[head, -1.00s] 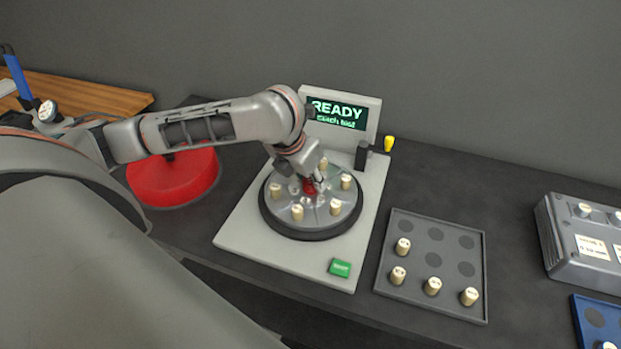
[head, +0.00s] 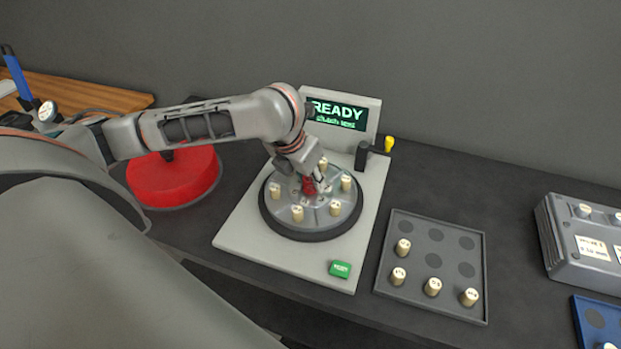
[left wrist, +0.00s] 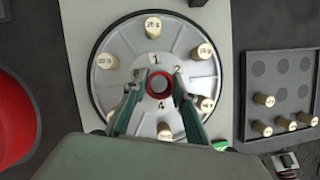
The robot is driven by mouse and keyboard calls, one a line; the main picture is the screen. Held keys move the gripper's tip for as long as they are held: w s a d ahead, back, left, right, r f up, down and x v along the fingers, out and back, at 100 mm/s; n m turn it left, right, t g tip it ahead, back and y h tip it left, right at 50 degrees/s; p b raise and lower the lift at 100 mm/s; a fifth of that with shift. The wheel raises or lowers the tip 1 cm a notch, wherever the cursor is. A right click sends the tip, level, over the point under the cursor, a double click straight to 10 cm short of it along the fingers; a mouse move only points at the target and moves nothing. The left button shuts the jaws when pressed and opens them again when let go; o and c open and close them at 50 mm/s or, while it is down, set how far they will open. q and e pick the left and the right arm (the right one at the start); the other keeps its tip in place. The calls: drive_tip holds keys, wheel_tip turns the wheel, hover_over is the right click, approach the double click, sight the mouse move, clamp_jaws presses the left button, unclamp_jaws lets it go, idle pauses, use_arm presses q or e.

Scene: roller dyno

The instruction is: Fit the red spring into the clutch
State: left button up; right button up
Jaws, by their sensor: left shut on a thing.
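The red spring (head: 308,187) stands near the centre of the round grey clutch (head: 318,221), among several cream rollers. My left gripper (head: 314,181) reaches down over the clutch and is shut on the spring. In the left wrist view the spring (left wrist: 159,86) shows as a red ring between the fingers, close to the printed numbers 1, 2 and 4 on the clutch face (left wrist: 132,47). I cannot tell whether the spring is seated or held just above the face. My right gripper is not in view.
The clutch sits on a pale test stand (head: 243,232) with a READY screen (head: 337,114), a yellow-tipped lever (head: 388,144) and a green button (head: 340,268). A grey tray (head: 400,225) with several rollers lies at right. A red disc (head: 175,178) lies at left.

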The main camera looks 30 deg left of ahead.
use_arm(q)
drive_tip(key=shift+f, duration=0.3)
drive_tip(key=shift+r, duration=0.4)
idle(0.3)
drive_tip(key=shift+f, duration=0.4)
idle(0.6)
drive_tip(key=o, duration=1.2)
drive_tip(key=o, duration=0.4)
drive_tip(key=shift+r, duration=3.5)
